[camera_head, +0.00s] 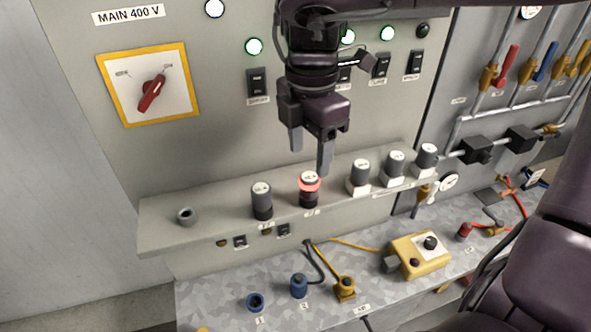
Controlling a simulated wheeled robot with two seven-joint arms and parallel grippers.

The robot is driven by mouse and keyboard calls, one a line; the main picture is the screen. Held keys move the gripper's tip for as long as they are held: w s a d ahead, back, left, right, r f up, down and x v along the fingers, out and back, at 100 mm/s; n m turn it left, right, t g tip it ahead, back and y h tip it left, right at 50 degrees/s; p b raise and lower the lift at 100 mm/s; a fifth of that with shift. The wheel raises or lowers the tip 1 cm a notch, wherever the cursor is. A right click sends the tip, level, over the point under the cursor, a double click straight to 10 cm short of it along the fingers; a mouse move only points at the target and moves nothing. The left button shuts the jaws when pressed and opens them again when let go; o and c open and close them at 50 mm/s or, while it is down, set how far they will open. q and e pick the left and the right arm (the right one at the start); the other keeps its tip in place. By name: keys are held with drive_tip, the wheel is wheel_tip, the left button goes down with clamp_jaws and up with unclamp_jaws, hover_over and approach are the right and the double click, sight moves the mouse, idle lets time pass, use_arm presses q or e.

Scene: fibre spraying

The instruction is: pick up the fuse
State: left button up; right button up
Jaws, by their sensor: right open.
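A fuse with a red glowing ring near its white top (309,189) stands upright on the grey ledge (155,238) below the panel. A dark fuse-like cylinder with a light top (262,202) stands to its left. Which of these the task means is not marked. My right gripper (311,160) comes down from the top of the picture. Its two fingers are apart with nothing between them, and they point down just above the red-ringed fuse. The right-hand fingertip is close to the fuse top; whether it touches cannot be told. My left gripper is out of view.
An empty round socket (186,216) is at the ledge's left. A red rotary switch (151,94) is on the panel.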

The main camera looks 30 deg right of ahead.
sight(309, 176)
drive_tip(key=shift+s+f+p, duration=0.25)
drive_tip(key=shift+f+p, duration=0.1)
drive_tip(key=shift+f, duration=0.25)
drive_tip(key=shift+s+f+p, duration=0.2)
drive_tip(key=shift+f+p, duration=0.15)
drive_tip(key=shift+f, duration=0.25)
drive_tip(key=f+p, duration=0.1)
drive_tip(key=f, duration=0.1)
drive_tip(key=w+f+p, duration=0.1)
drive_tip(key=f, duration=0.1)
drive_tip(key=shift+d+f, duration=0.15)
drive_tip(key=shift+f+p, duration=0.25)
drive_tip(key=shift+p, duration=0.05)
drive_tip(key=shift+s, duration=0.1)
drive_tip(key=shift+c, duration=2.8)
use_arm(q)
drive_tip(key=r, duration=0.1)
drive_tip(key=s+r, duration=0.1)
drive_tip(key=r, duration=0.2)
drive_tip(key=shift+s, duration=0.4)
use_arm(e)
drive_tip(key=c, duration=0.5)
